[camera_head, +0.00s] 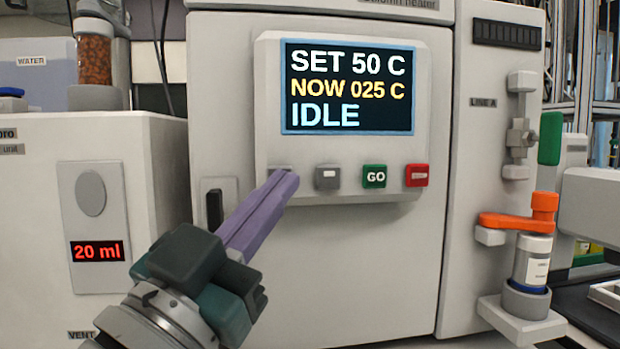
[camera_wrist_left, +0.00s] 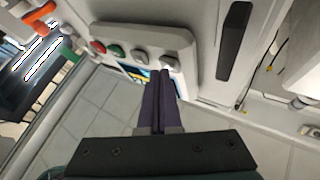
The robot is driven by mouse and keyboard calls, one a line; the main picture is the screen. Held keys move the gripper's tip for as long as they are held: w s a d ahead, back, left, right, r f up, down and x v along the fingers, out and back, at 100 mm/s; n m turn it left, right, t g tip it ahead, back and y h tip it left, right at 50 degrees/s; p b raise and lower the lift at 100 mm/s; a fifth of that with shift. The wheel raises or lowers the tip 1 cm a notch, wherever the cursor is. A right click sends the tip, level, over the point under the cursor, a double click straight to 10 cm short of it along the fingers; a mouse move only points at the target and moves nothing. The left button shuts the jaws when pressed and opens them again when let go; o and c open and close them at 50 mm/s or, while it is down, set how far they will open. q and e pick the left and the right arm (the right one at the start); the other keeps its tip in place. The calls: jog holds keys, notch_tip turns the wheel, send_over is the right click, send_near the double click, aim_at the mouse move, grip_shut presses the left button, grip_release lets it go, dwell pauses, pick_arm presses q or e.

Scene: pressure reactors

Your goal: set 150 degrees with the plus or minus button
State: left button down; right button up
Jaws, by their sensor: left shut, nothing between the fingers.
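The control panel (camera_head: 265,110) has a display (camera_head: 348,87) reading "SET 50 C", "NOW 025 C", "IDLE". Below it sit a grey button (camera_head: 327,177) with a small light mark, a green GO button (camera_head: 374,176) and a red button (camera_head: 417,175). A leftmost grey button (camera_wrist_left: 170,64) shows in the left wrist view; in the head view my fingers mostly hide it, and its label cannot be read. My left gripper (camera_head: 287,182) is shut and empty, its purple fingertips at or just in front of that leftmost button. I cannot tell whether they touch. My right gripper is not in view.
A white unit (camera_head: 60,220) with a red "20 ml" readout (camera_head: 97,251) stands at the left. A black handle (camera_head: 214,209) is left of my fingers. At the right, an orange lever (camera_head: 518,222) sits over a small vial (camera_head: 532,262).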

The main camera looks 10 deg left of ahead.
pick_arm(q)
jog(key=shift+w+a, duration=0.1)
jog(key=shift+w, duration=0.05)
dwell(0.5)
jog(key=shift+s+d+p, duration=0.25)
jog(key=shift+s+p, duration=0.15)
jog(key=shift+s, duration=0.35)
jog(key=shift+s, duration=0.1)
jog(key=s+p, duration=0.1)
jog(key=s, duration=0.1)
jog(key=s+d+p, duration=0.1)
jog(key=s, duration=0.1)
jog(key=shift+s+d, duration=0.15)
jog(key=shift+s, duration=0.15)
dwell(2.2)
